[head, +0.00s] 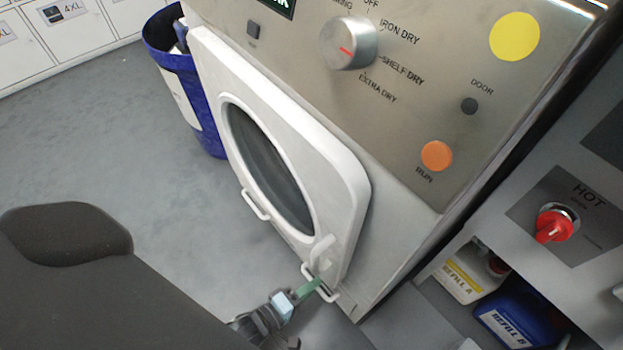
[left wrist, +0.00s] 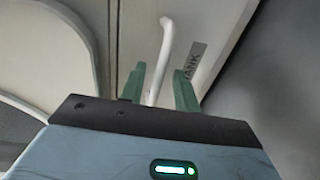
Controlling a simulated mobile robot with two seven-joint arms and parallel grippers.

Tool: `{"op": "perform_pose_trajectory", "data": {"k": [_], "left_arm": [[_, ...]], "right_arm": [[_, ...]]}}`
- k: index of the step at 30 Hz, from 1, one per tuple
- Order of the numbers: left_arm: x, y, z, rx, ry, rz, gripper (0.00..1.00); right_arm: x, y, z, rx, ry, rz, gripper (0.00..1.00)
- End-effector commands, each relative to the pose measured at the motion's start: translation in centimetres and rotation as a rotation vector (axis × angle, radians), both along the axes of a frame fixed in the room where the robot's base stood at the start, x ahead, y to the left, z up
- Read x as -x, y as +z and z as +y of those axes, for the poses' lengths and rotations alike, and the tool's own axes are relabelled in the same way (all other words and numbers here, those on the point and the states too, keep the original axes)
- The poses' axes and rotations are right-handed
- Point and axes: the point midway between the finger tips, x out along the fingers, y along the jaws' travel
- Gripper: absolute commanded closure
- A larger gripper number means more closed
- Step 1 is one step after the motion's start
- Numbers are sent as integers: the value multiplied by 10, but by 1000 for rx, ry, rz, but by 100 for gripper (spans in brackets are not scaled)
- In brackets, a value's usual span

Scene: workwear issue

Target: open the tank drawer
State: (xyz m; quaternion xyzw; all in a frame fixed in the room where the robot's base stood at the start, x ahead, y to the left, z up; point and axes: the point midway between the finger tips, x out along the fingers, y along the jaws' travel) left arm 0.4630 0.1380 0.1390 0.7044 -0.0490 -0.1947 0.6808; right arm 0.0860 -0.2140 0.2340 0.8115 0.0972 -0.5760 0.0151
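The TANK label (left wrist: 192,62) shows in the left wrist view on a pale panel, the tank drawer front (left wrist: 137,30). A white bar handle (left wrist: 166,42) stands out from that panel beside the label. My left gripper (left wrist: 158,78) has its two green fingers apart, one on each side of the handle, with a gap visible on both sides. In the head view, my left gripper (head: 312,286) is at a white handle (head: 332,297) low on the machine, below the round-windowed door. Whether the drawer stands out from the machine is hard to tell. My right gripper is not in view.
The white door (head: 345,180) with its round window is just above the gripper. The steel control panel (head: 290,50) carries a knob (head: 348,43). A blue bin (head: 207,120) stands to the left. Refill bottles (head: 515,318) sit at lower right. Grey floor (head: 90,130) is clear.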

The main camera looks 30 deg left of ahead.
Motion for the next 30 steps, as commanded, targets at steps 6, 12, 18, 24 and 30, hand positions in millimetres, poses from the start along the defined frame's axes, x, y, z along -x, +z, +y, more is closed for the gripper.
{"op": "perform_pose_trajectory", "data": {"k": [6,12,18,24,30], "left_arm": [[-4,-1,-1,0,0,0,68],[-4,0,-1,0,0,0,78],[-4,-1,-1,0,0,0,100],[-4,-1,-1,0,0,0,100],[1,-1,1,-1,0,1,100]], "right_arm": [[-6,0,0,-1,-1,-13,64],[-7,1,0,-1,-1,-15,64],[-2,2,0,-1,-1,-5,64],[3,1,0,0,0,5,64],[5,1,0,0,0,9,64]]}}
